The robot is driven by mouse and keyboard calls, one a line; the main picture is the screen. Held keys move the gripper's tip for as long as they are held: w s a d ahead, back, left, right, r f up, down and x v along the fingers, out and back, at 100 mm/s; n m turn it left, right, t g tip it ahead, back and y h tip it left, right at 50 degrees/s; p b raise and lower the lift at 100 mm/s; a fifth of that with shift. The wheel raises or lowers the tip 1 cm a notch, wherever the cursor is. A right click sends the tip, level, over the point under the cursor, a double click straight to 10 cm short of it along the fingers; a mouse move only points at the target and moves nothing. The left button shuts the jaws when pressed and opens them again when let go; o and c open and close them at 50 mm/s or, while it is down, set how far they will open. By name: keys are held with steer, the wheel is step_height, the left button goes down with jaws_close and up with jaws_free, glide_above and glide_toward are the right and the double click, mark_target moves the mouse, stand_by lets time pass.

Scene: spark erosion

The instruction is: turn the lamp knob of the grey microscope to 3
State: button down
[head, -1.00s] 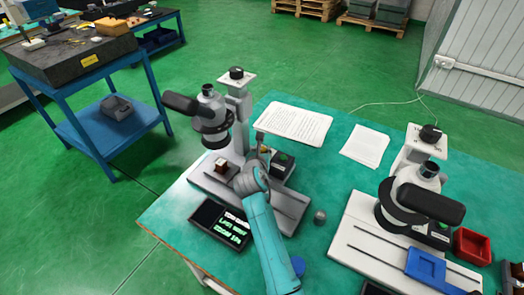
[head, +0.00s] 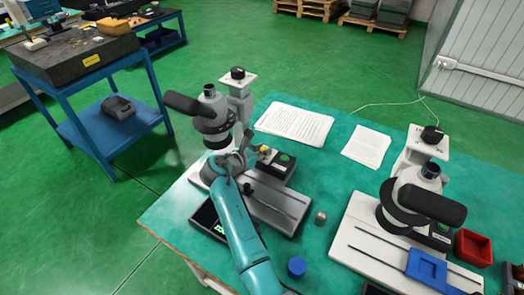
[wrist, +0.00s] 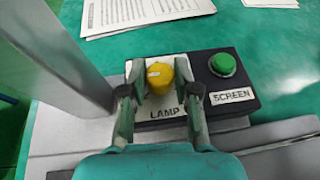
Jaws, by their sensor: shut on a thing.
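The grey microscope (head: 238,105) stands at the left of the green table, with a control box (head: 276,166) beside its column. In the wrist view a yellow lamp knob (wrist: 160,78) sits on the light LAMP plate (wrist: 160,113). A pale mark on the knob faces left; no scale numbers can be read. My gripper (wrist: 158,86) has one finger on each side of the knob and is shut on it. In the head view my gripper (head: 251,152) is at the box, partly hidden by my arm.
A green button (wrist: 223,64) on the black SCREEN part sits right of the knob. The microscope column (wrist: 70,50) rises close on the left. Papers (head: 295,123) lie behind. A white microscope (head: 410,195) stands at right. A dark display (head: 206,222) is partly covered by my arm.

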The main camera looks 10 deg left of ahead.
stand_by(0.3)
steer(key=c, duration=0.8)
jaws_free()
steer(key=shift+c, duration=0.2)
steer(key=shift+a, duration=0.1)
steer(key=v, duration=1.2)
steer(key=shift+w+r, duration=0.1)
